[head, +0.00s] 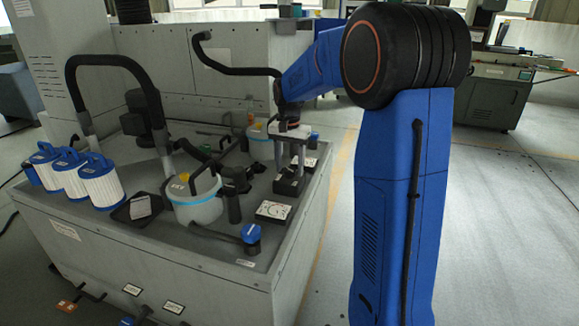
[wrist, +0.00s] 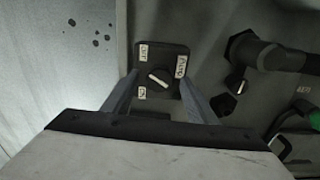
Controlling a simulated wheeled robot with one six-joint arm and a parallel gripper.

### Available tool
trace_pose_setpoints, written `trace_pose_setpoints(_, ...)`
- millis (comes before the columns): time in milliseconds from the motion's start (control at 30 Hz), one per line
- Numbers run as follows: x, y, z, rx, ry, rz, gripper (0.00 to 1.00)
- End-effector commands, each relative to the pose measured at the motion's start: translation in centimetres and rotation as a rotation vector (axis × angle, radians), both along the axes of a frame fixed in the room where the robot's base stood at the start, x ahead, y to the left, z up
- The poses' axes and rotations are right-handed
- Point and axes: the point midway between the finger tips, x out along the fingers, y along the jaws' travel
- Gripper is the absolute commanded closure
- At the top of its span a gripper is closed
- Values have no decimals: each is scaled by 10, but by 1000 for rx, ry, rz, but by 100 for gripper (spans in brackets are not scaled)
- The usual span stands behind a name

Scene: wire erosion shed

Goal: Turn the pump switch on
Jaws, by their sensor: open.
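The pump switch (wrist: 160,66) is a black box with a round knob (wrist: 158,79) in the wrist view. A white bar on the knob slants from upper left to lower right. Small white labels sit at its upper left, lower left and right; the upper left one seems to read OFF and the right one PUMP. In the head view the black switch box (head: 289,187) is on the tank top near its right edge. My gripper (head: 290,168) points down over it, open. In the wrist view its fingers (wrist: 160,84) stand either side of the knob, apparently apart from it.
A flat box with a white face (head: 273,210) lies in front of the switch. A blue-capped valve (head: 251,233), a grey-blue pot (head: 194,198) and several white filters (head: 101,182) stand on the tank top (head: 150,236). Black pipework (wrist: 270,54) rises right of the switch.

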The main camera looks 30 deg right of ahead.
Motion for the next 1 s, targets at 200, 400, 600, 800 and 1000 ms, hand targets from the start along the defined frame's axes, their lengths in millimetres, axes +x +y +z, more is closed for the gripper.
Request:
trace_pose_setpoints(200,0,0,-1,0,0,0,47)
trace_pose_setpoints(400,0,0,-1,0,0,0,81)
trace_pose_setpoints(600,0,0,-1,0,0,3,88)
trace_pose_setpoints(800,0,0,-1,0,0,42,88)
trace_pose_setpoints(1000,0,0,-1,0,0,153,88)
